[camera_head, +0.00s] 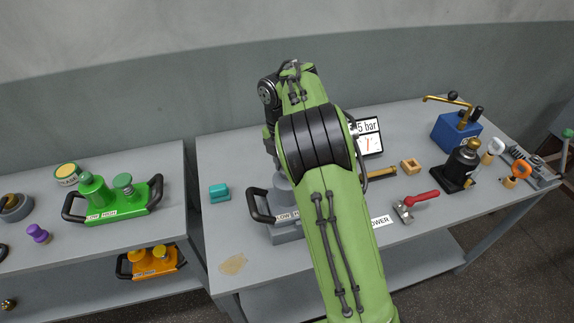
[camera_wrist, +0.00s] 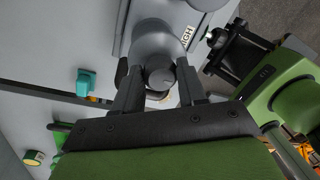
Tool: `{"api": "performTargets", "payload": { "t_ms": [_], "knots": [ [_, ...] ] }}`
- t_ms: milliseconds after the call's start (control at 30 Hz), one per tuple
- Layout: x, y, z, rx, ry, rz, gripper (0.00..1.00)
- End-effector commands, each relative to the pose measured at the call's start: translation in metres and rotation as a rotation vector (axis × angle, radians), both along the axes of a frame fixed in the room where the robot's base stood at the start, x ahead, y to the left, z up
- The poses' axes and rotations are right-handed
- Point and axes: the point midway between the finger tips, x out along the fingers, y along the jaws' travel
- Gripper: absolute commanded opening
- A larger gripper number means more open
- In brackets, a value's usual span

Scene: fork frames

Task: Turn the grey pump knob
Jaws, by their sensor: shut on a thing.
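The grey pump (camera_head: 287,235) stands on the right bench in the head view, largely hidden behind my green arm. Its black handle (camera_head: 260,206) and part of a "LOW" label show at its left side. In the wrist view the round grey pump body (camera_wrist: 158,38) fills the upper middle, beside a label ending in "GH". The small grey knob (camera_wrist: 160,76) sits between the two dark fingers of my gripper (camera_wrist: 160,88), which is shut on it. The gripper is hidden in the head view.
A gauge screen (camera_head: 369,136) reading "5 bar" stands behind my arm. A teal block (camera_head: 219,193) lies left of the grey pump. A red-handled valve (camera_head: 417,204) and a black bottle jack (camera_head: 460,167) stand to the right. A green pump (camera_head: 117,200) is on the left bench.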

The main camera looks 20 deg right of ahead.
Motion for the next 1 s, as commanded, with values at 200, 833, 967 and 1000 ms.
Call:
{"api": "performTargets", "payload": {
  "t_ms": [200, 833, 967, 1000],
  "knots": [
    [0.001, 0.0, 0.001, 0.0, -0.004, 0.001, 0.1],
    [0.002, 0.001, 0.015, 0.001, -0.002, -0.001, 0.67],
    [0.006, 0.002, 0.05, 0.002, -0.006, -0.002, 0.67],
    [0.007, 0.002, 0.063, 0.002, -0.006, -0.002, 0.67]
  ]
}}
